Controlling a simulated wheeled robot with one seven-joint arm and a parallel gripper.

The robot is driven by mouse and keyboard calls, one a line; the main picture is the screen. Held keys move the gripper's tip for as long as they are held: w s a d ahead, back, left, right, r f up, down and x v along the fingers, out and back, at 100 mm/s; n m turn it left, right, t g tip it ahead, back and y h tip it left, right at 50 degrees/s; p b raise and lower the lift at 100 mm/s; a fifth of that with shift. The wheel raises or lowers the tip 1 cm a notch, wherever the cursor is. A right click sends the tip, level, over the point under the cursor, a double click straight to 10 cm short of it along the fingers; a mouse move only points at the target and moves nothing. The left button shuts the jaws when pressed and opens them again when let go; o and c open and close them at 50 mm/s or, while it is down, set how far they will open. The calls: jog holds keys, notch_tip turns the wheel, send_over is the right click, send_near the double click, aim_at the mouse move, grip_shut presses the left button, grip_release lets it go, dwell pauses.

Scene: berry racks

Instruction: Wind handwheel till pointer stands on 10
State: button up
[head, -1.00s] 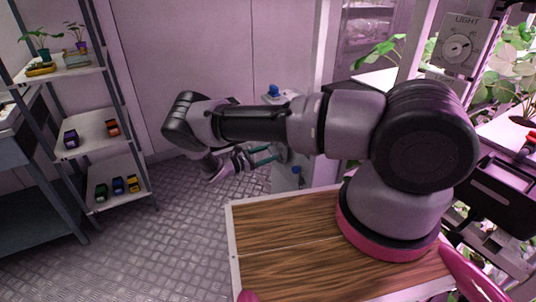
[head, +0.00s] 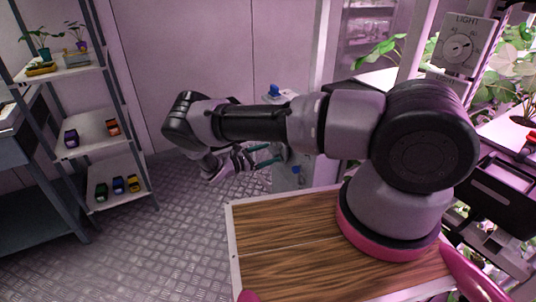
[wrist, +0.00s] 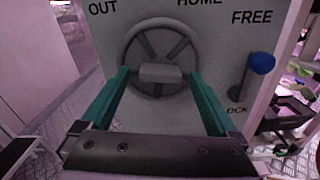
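The handwheel (wrist: 158,58) is a grey ring with spokes and a square hub, on a pale panel in the wrist view. My gripper (wrist: 159,76) is open, its two teal fingers apart on either side of the wheel's lower half. I cannot tell whether they touch the rim. In the head view my gripper (head: 268,155) reaches the pale cabinet (head: 287,178), and my wrist partly hides the wheel. The panel reads OUT, HOME and FREE around the wheel. No pointer or number 10 can be made out.
A blue-knobbed lever (wrist: 261,64) stands right of the wheel, below FREE and above a partly hidden word ending OCK. A blue part (head: 274,90) sits on the cabinet top. A LIGHT dial (head: 457,48) is at upper right. A shelf rack (head: 95,130) stands left; the floor between is clear.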

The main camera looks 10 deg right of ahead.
jog(key=shift+a, duration=0.1)
jog(key=v, duration=1)
jog(key=shift+a, duration=0.3)
jog(key=shift+s, duration=0.1)
jog(key=shift+c, duration=0.3)
